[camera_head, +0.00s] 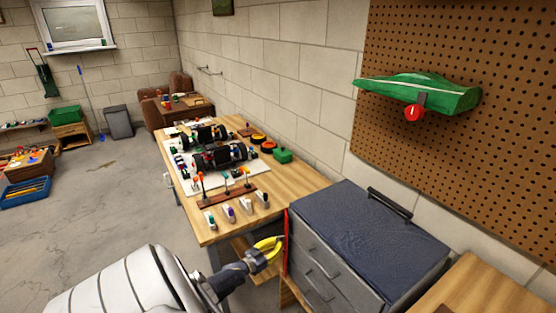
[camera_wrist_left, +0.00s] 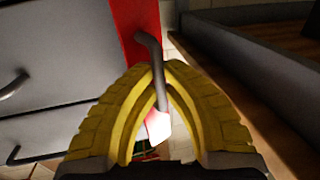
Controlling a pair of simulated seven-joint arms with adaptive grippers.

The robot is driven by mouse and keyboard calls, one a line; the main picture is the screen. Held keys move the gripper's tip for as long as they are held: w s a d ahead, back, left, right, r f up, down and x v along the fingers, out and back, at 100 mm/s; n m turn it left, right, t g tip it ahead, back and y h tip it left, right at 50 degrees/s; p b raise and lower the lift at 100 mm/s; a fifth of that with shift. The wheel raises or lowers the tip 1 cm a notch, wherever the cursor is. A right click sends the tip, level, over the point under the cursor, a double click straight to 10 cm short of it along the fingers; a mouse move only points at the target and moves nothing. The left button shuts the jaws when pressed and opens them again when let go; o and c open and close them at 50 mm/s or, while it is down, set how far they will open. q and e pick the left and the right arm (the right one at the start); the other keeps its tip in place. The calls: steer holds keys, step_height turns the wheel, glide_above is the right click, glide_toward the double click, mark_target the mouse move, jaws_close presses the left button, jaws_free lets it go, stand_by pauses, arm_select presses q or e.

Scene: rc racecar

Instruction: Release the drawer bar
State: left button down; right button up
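The drawer bar is a red upright strip (camera_head: 287,243) along the left front edge of the grey drawer cabinet (camera_head: 375,238). In the left wrist view the red bar (camera_wrist_left: 140,28) carries a bent dark grey handle (camera_wrist_left: 150,45). My left gripper (camera_head: 281,240) has yellow fingers and is at the bar. In the left wrist view its fingertips (camera_wrist_left: 158,68) close together with the grey handle between them, so it looks shut on the handle. The contact on the far side is hidden. My right gripper is in neither view.
Drawer handles (camera_head: 322,267) stick out of the cabinet front. A wooden workbench (camera_head: 290,190) with car parts and tools stands behind the gripper. A green car body (camera_head: 420,92) hangs on the pegboard.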

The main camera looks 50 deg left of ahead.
arm_select(q)
steer(key=c, duration=1.5)
jaws_free()
steer(key=s, duration=1.2)
steer(key=shift+d, duration=0.3)
steer(key=shift+s, duration=0.1)
steer(key=shift+c, duration=0.3)
